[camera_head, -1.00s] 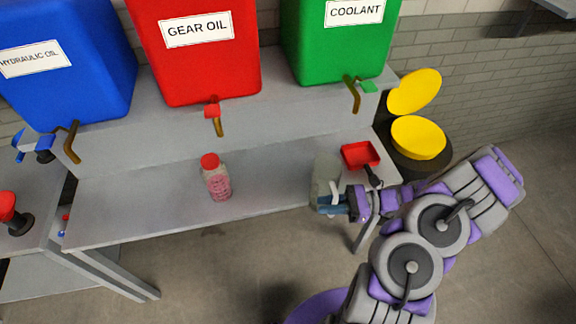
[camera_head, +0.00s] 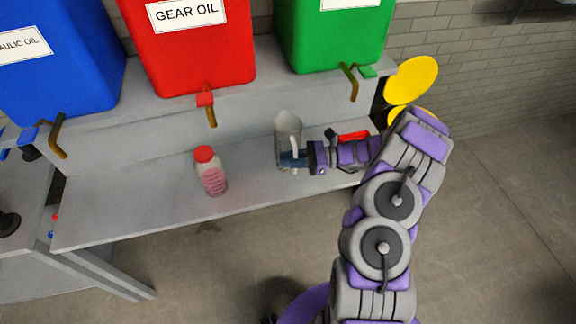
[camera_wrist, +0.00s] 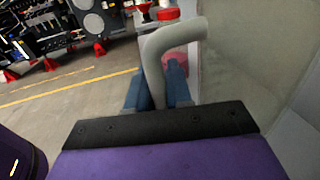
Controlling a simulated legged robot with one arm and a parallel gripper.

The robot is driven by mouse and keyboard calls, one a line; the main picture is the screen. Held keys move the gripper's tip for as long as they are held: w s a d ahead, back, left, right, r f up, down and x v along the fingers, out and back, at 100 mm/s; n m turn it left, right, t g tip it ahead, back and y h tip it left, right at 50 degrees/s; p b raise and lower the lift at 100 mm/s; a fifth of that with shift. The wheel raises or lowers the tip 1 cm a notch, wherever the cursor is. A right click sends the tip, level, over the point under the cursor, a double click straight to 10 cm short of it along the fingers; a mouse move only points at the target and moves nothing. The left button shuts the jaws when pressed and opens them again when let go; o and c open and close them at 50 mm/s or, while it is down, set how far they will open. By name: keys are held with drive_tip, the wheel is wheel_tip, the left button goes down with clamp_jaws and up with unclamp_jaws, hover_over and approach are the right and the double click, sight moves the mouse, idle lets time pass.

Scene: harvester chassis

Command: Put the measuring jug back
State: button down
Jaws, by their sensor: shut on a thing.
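The measuring jug (camera_head: 288,128) is a clear grey container with a light handle, upright over the right part of the lower shelf in the head view. I cannot tell whether its base touches the shelf. My gripper (camera_head: 296,158) is at its right side, shut on the handle. In the wrist view the pale curved handle (camera_wrist: 168,50) stands between the blue fingers (camera_wrist: 160,90), and the jug's translucent wall (camera_wrist: 250,50) fills the right side.
A red-capped bottle (camera_head: 210,172) stands on the grey shelf (camera_head: 130,205) left of the jug. Red (camera_head: 190,50), green (camera_head: 335,40) and blue (camera_head: 60,70) tanks with taps stand above. Shelf between bottle and jug is clear.

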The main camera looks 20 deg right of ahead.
drive_tip(key=f, duration=0.1)
drive_tip(key=f+b, duration=0.1)
drive_tip(key=f, duration=0.1)
drive_tip(key=shift+w+a+f, duration=0.15)
drive_tip(key=shift+w+f, duration=0.15)
drive_tip(key=c, duration=1)
unclamp_jaws()
drive_tip(key=shift+c, duration=0.2)
